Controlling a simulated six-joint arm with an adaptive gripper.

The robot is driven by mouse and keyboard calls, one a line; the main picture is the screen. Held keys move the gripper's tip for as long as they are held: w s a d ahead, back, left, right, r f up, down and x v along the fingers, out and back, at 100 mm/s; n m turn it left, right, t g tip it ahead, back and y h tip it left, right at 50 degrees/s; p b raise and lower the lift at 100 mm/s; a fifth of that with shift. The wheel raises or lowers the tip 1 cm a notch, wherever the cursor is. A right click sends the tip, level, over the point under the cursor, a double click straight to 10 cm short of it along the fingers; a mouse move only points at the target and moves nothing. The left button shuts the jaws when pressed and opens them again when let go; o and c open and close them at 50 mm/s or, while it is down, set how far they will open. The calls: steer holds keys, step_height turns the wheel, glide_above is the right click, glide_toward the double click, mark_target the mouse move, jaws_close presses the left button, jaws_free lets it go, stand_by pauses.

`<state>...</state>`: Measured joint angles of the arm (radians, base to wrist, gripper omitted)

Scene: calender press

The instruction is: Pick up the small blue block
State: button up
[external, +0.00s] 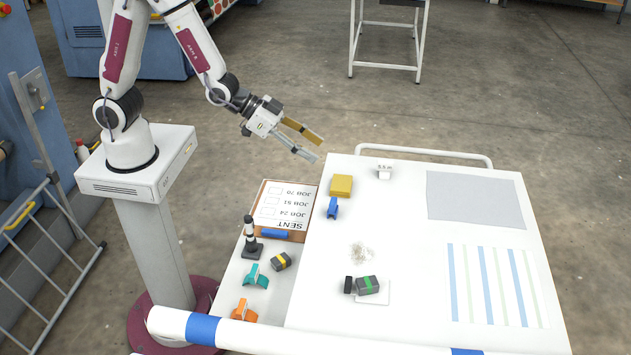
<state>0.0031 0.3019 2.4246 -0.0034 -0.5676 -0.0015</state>
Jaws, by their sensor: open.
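A small blue block-like piece (333,208) stands on the white table (400,225) near its left edge, just in front of a yellow block (341,186). A second blue piece, a flat bar (274,233), lies along the front edge of the box marked SENT (285,211). I cannot tell for sure which one is the task's block. My gripper (318,150) is open and empty, in the air by the table's back left corner, behind and above both blue pieces. Its two fingers are spread apart and touch nothing visible.
On the lower left surface are a dark upright stamp-like piece (250,237), a teal piece (256,276), an orange piece (242,311) and a dark yellow-banded block (281,261). A green-banded block (367,285) is on the table. The table's middle is mostly clear.

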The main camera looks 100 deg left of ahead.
steer(key=w+f+t, duration=0.2)
steer(key=w+f, duration=0.1)
steer(key=f, duration=0.7)
steer(key=t, duration=0.3)
glide_toward(333, 206)
steer(key=shift+w+a+f, duration=0.35)
steer(key=shift+w+f, duration=0.15)
steer(key=shift+w+a+f, duration=0.3)
steer(key=shift+w+f, duration=0.2)
steer(key=shift+w, duration=0.15)
steer(key=shift+w+f, duration=0.2)
steer(key=shift+w, duration=0.95)
steer(key=shift+w+a, duration=0.1)
steer(key=shift+w, duration=0.05)
steer(key=shift+w+a+f, duration=0.1)
steer(key=shift+w+f, duration=0.1)
steer(key=shift+w, duration=0.6)
steer(key=shift+w+a+f, duration=0.1)
steer(key=shift+w+f, duration=0.05)
steer(key=shift+w, duration=0.65)
steer(key=shift+w+a+f, duration=0.1)
steer(key=shift+w+f, duration=0.1)
steer(key=shift+w, duration=0.6)
steer(key=shift+c, duration=0.3)
steer(key=c, duration=0.9)
